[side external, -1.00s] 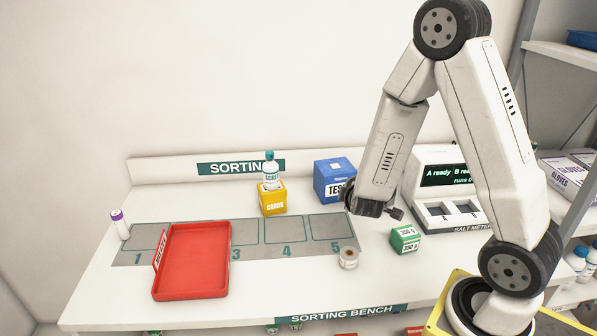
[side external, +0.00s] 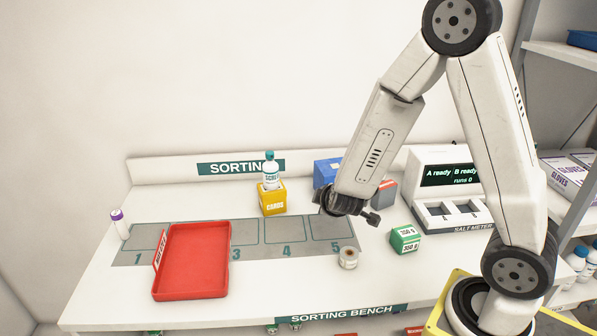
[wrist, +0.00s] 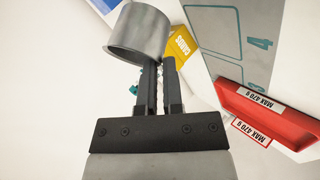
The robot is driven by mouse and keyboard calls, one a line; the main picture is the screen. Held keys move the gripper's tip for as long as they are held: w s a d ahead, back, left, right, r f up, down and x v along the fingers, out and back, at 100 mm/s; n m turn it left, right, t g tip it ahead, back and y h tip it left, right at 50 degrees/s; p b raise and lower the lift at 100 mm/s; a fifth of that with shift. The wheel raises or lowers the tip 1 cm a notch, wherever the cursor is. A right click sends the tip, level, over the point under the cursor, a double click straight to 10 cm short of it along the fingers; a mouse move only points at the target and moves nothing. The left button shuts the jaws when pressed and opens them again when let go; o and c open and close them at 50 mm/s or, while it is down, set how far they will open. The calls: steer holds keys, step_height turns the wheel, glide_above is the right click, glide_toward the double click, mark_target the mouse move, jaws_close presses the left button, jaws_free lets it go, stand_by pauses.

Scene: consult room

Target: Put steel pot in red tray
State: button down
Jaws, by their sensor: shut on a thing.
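The steel pot (wrist: 138,32) is a plain grey metal cylinder at the fingertips in the wrist view. My gripper (wrist: 160,65) is shut on it, apparently at its wall; the exact contact is hard to see. In the side view my gripper (side external: 345,205) hangs above the bench near slot 5, and the pot cannot be made out behind it. The red tray (side external: 190,288) lies at the left of the bench, over part of the numbered mat, well left of my gripper. Its rim (wrist: 268,118) and "MAX 470 g" labels show at right in the wrist view.
A yellow cards box (side external: 272,202) with a bottle (side external: 270,171) on top stands between gripper and tray, towards the back. A blue box (side external: 325,172) is partly behind my arm. A small jar (side external: 348,258), green weight box (side external: 405,239) and purple-capped tube (side external: 120,224) stand on the bench.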

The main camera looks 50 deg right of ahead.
steer(key=a+r+n+y, duration=0.1)
steer(key=a+r+y, duration=0.1)
steer(key=a, duration=0.9)
steer(key=w+a+r+n+y, duration=0.1)
steer(key=a+y, duration=0.3)
steer(key=a, duration=0.8)
steer(key=shift+w+a+r+y, duration=0.25)
steer(key=shift+r+y, duration=0.15)
steer(key=shift+r, duration=0.3)
glide_above(205, 279)
steer(key=shift+s+d+f, duration=0.1)
steer(key=shift+s+f, duration=0.05)
steer(key=shift+f, duration=2.2)
steer(key=shift+s+f, duration=0.15)
steer(key=shift+f, duration=2.2)
steer(key=shift+f, duration=0.1)
steer(key=shift+w+f, duration=0.2)
steer(key=shift+f, duration=1.5)
